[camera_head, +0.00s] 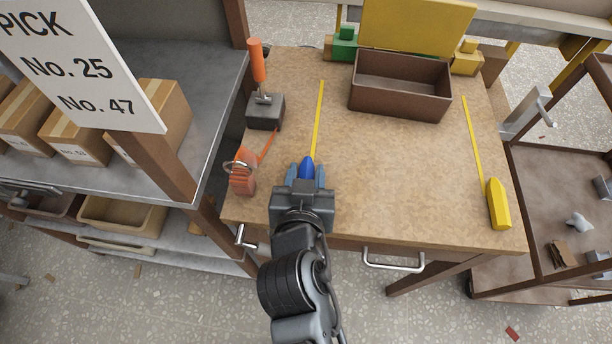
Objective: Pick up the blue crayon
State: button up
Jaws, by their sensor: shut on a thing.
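The blue crayon (307,165) shows as a deep blue, rounded tip at the front left of the wooden table (392,165). My gripper (306,176) comes from the front edge and is shut on the blue crayon, one blue-grey finger on each side. The rest of the crayon is hidden by my gripper. I cannot tell whether the crayon touches the table or is slightly above it.
A yellow crayon-shaped block (499,206) lies at right. An orange object with a ring (243,176) and a grey block with an orange-handled lever (264,110) stand at left. A brown open box (401,105) is at the back. The table's middle is clear.

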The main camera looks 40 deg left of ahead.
jog(key=shift+c, duration=1.1)
jog(key=shift+r, duration=0.1)
